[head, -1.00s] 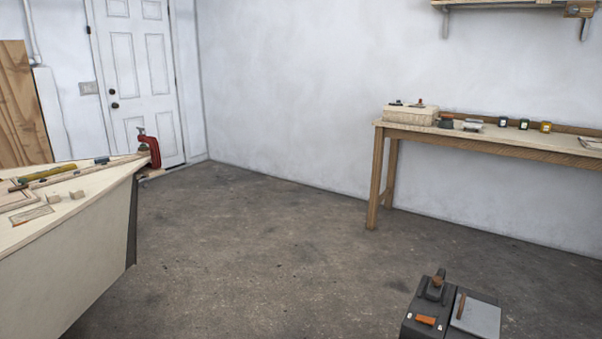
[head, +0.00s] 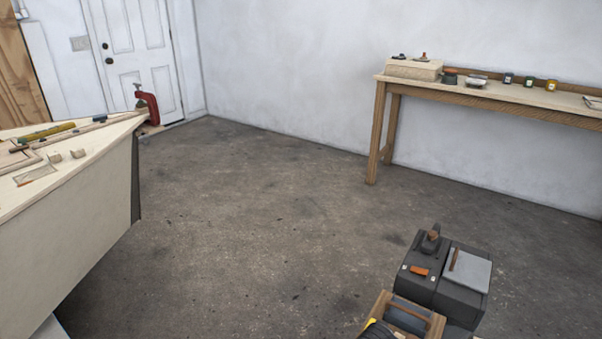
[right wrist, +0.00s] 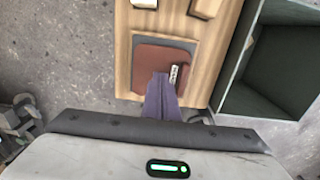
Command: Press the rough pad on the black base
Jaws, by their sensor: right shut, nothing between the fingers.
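In the right wrist view a reddish-brown pad (right wrist: 150,58) lies on a dark grey-black base (right wrist: 183,42), which is set on a wooden board (right wrist: 123,45). A small whitish label or strip with dark marks shows on the pad's right side. My right gripper (right wrist: 162,76) is shut and empty. Its fingertips overlap the lower middle of the pad in this view; I cannot tell whether they touch it. The fingers hide part of the pad's near edge. The left gripper is not in view.
An open dark box (right wrist: 268,75) stands right of the board, with wooden blocks (right wrist: 203,8) on the board's far end. In the head view a black toolbox (head: 437,290) sits low right, a bench (head: 480,95) stands behind, and the floor's middle is clear.

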